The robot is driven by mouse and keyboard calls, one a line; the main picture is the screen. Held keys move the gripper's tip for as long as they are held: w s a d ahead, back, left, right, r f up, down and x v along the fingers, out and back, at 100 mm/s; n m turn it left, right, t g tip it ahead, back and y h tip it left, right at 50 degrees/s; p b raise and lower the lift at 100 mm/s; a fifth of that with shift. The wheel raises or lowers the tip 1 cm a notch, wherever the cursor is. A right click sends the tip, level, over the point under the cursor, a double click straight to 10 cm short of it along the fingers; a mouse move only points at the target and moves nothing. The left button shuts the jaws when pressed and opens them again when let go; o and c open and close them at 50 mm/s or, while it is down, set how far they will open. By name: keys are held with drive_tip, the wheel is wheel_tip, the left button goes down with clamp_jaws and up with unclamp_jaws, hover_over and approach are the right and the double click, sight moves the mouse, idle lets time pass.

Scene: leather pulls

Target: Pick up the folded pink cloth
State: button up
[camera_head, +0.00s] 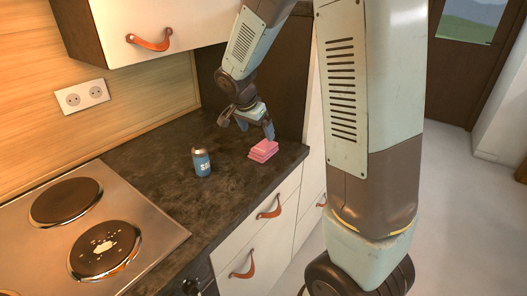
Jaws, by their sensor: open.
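The folded pink cloth (263,151) lies as a small layered stack on the dark countertop (215,187), near its right front edge. My gripper (246,128) is open and hangs just above and behind the cloth, slightly to its left. One fingertip reaches down close to the cloth's upper right side; I cannot tell whether it touches. Nothing shows between the fingers.
A blue and dark can (201,162) stands upright on the counter to the left of the cloth. A stovetop (160,226) with two round burners lies at the front left. A wall cabinet (150,22) overhangs the counter. Drawers (262,222) with leather pulls are below.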

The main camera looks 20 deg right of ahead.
sight(263, 147)
drive_tip(key=shift+x, duration=1.05)
drive_tip(key=x, duration=0.2)
drive_tip(key=s+x, duration=0.1)
drive_tip(key=shift+w+d+f, duration=0.15)
drive_tip(key=shift+d+f, duration=0.05)
drive_tip(key=shift+f, duration=0.2)
drive_tip(key=shift+x, duration=0.75)
drive_tip(key=shift+f, duration=0.3)
drive_tip(key=shift+c, duration=0.4)
drive_tip(key=shift+a, duration=0.1)
drive_tip(key=c, duration=1.2)
wheel_tip(263, 147, up, 3)
drive_tip(key=shift+r, duration=0.15)
drive_tip(key=shift+c, duration=0.2)
drive_tip(key=s+r, duration=1)
drive_tip(key=s, duration=0.4)
drive_tip(key=shift+r, duration=0.15)
